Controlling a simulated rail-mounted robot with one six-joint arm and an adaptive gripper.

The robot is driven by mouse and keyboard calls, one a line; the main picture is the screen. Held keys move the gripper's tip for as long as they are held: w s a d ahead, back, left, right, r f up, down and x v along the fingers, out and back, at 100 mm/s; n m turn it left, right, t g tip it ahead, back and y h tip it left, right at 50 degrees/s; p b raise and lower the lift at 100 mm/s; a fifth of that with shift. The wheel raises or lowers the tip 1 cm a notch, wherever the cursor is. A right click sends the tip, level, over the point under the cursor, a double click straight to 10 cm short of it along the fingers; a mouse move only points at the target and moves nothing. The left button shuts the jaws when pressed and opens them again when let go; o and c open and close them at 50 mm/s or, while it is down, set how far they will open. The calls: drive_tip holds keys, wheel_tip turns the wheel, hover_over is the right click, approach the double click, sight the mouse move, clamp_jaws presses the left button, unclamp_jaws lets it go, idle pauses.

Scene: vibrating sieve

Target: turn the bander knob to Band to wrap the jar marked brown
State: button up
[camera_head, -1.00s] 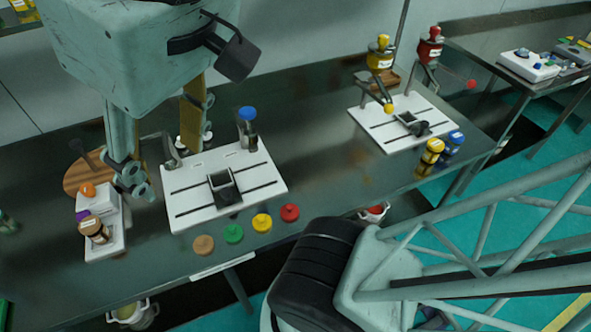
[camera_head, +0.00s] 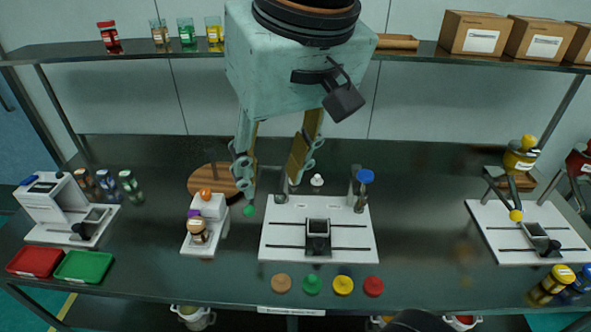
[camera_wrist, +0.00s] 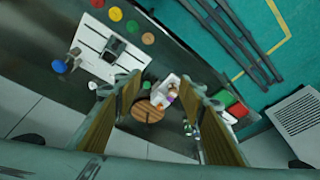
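A small white machine (camera_head: 213,208) with an orange knob (camera_head: 205,194) on top and a purple part, apparently the bander, stands left of centre on the bench. A jar with a tan-brown lid (camera_head: 198,232) stands at its front; any lettering is too small to read. In the wrist view the white machine (camera_wrist: 171,82) shows small, between the finger tips. My gripper (camera_head: 270,188) is open and empty, fingers pointing down, above and to the right of the machine. It also shows in the wrist view (camera_wrist: 160,90). The knob's setting is not readable.
A white slotted plate (camera_head: 350,246) with a blue-topped post (camera_head: 365,178) stands right of the machine. A round wooden board (camera_head: 212,178) lies behind it. Several coloured discs (camera_head: 312,285) line the front edge. Red (camera_head: 35,262) and green (camera_head: 84,267) trays lie left.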

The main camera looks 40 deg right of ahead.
drive_tip(key=w+r+m+g+p, duration=0.15)
drive_tip(key=w+m+p, duration=0.25)
drive_tip(key=w, duration=1.1)
drive_tip(key=m+g+p, duration=0.2)
drive_tip(key=m+p, duration=0.9)
hover_over(205, 191)
wheel_tip(205, 191, down, 30)
drive_tip(key=shift+a, duration=0.1)
drive_tip(key=shift+f+p, duration=1.1)
drive_tip(key=shift+f, duration=5.65)
drive_tip(key=shift+c, duration=0.7)
